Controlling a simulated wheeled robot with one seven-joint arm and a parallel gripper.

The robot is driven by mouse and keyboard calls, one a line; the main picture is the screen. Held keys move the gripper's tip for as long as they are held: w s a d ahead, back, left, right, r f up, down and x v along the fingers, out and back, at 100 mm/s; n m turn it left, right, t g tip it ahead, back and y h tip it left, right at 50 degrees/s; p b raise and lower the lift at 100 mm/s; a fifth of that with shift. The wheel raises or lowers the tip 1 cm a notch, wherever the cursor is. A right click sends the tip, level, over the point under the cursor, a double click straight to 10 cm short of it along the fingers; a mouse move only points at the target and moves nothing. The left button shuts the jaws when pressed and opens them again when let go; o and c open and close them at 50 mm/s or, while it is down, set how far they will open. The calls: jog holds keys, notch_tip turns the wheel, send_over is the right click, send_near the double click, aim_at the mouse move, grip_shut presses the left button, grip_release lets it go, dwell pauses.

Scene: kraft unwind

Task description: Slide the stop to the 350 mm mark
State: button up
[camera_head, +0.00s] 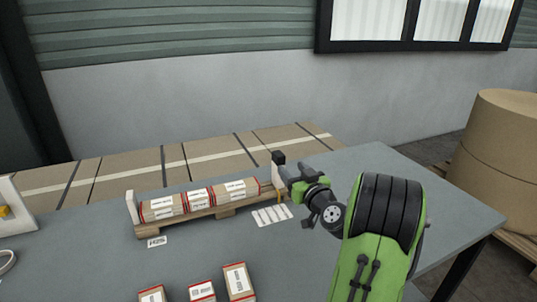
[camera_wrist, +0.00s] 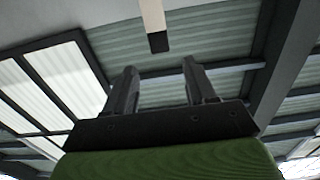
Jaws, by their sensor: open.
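The stop (camera_head: 278,172) is a pale upright plate with a black knob on top, at the right end of a wooden rail (camera_head: 215,212) on the grey table. A pale bar with a black end, seemingly the stop (camera_wrist: 154,20), shows ahead of the fingers in the wrist view. Whether a finger touches the stop cannot be told. No 350 mm mark is readable.
Several red-edged packages (camera_head: 198,199) lie in a row along the rail, left of the stop. A white striped card (camera_head: 271,216) lies in front of it. More packages (camera_head: 202,291) stand at the table's front. Brown cartons (camera_head: 105,172) lie behind. The table's right side (camera_head: 450,205) is clear.

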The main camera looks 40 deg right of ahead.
aim_at(276, 152)
jog(key=p+x, duration=0.2)
jog(key=x, duration=1)
grip_shut()
